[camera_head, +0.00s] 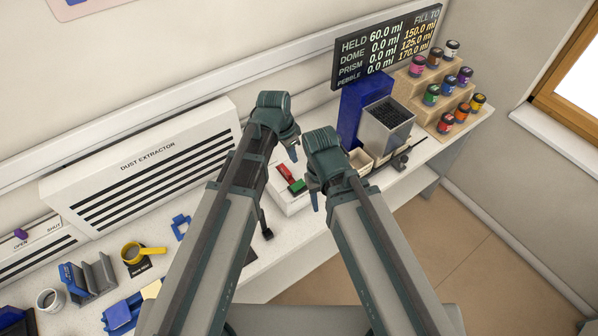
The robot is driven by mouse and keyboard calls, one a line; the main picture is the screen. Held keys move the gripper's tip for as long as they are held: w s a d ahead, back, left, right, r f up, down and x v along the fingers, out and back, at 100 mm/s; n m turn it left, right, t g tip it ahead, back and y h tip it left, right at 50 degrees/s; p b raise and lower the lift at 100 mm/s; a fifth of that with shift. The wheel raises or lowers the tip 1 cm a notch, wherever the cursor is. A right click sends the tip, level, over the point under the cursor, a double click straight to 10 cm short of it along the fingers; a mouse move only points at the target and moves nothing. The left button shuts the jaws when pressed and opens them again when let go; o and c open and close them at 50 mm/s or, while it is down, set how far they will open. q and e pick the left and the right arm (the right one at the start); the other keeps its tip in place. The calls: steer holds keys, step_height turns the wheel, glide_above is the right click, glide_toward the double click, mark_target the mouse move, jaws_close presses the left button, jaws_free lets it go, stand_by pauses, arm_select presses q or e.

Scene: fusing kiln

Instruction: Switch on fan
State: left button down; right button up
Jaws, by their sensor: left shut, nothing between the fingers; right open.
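The dust extractor (150,165), a white unit with dark slots, stands along the wall at the left. A red and green part (287,174), which looks like a switch, lies on a white base (280,200) on the bench between my two arms. My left gripper (293,152) is shut and empty, just above and behind the red part in the picture. My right gripper (317,200) is open and empty, to the right of the green part. My arms hide some of the bench and part of the white base. I cannot tell whether either gripper touches anything.
At the right stand a blue unit with a grey hopper (386,125), small cream bins (360,160) and a stepped rack of colored jars (445,95). A display board (385,45) is behind. A yellow mug (140,252), grey holder (97,275) and white cup (50,299) stand at left.

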mark_target(302, 182)
arm_select(q)
steer(key=b+x, duration=1.3)
steer(key=x, duration=0.1)
steer(key=shift+b, duration=0.3)
steer(key=shift+w+d+f+y, duration=0.25)
steer(key=shift+f+y, duration=0.1)
steer(key=shift+y, duration=0.05)
steer(key=shift+s+a+r, duration=0.1)
steer(key=shift+s, duration=0.1)
